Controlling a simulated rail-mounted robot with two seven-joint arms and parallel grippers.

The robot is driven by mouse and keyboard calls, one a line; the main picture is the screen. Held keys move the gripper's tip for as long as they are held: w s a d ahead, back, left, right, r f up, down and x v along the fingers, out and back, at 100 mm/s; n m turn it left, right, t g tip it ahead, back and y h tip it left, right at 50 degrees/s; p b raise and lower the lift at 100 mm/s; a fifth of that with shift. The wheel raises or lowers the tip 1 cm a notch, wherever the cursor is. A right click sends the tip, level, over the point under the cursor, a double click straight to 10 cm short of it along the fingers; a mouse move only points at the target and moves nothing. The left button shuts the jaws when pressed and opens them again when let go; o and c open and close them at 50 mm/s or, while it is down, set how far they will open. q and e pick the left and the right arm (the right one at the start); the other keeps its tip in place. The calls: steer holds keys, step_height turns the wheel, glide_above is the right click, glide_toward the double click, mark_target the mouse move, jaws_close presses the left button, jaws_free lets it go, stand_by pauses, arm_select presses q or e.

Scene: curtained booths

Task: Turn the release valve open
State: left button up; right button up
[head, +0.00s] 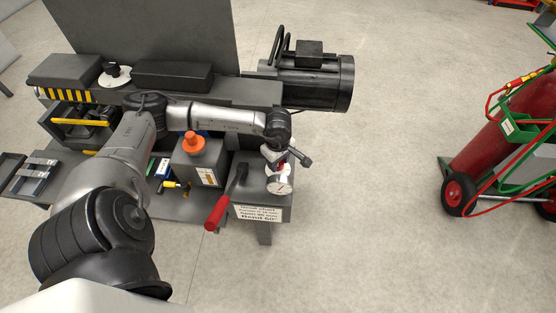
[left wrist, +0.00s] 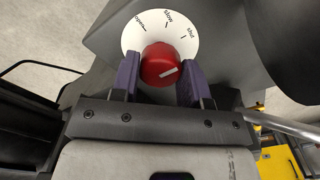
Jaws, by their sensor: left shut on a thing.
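The release valve is a red round knob (left wrist: 160,63) in front of a white dial plate (left wrist: 131,37). The dial is lettered open at left, slow at top and shut at right. A white mark on the knob's face slants to the right, nearer the shut side. My left gripper (left wrist: 161,82) has its two purple fingers on either side of the knob, shut on it. In the head view the dial plate (head: 280,186) is at the front right of the bench, with my left gripper (head: 275,158) at it. My right gripper is not in view.
A red-handled lever (head: 216,212) stands left of the dial, beside a lettered sign (head: 257,213). A grey box with an orange knob (head: 193,142) stands behind it. A black motor (head: 312,80) is at the back. A red cylinder cart (head: 500,130) stands right, with clear floor between.

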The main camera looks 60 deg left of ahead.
arm_select(q)
steer(key=n+p, duration=0.2)
steer(key=n, duration=0.1)
steer(key=shift+r+n, duration=0.15)
steer(key=shift+n, duration=0.15)
steer(key=n+p, duration=0.3)
steer(key=n, duration=0.1)
steer(key=shift+n, duration=0.3)
steer(key=n+p, duration=0.3)
steer(key=n, duration=0.1)
steer(key=shift+n+p, duration=1.3)
steer(key=shift+n, duration=0.3)
steer(key=o, duration=0.9)
step_height(320, 180, up, 14)
steer(key=p, duration=0.4)
steer(key=shift+f, duration=0.25)
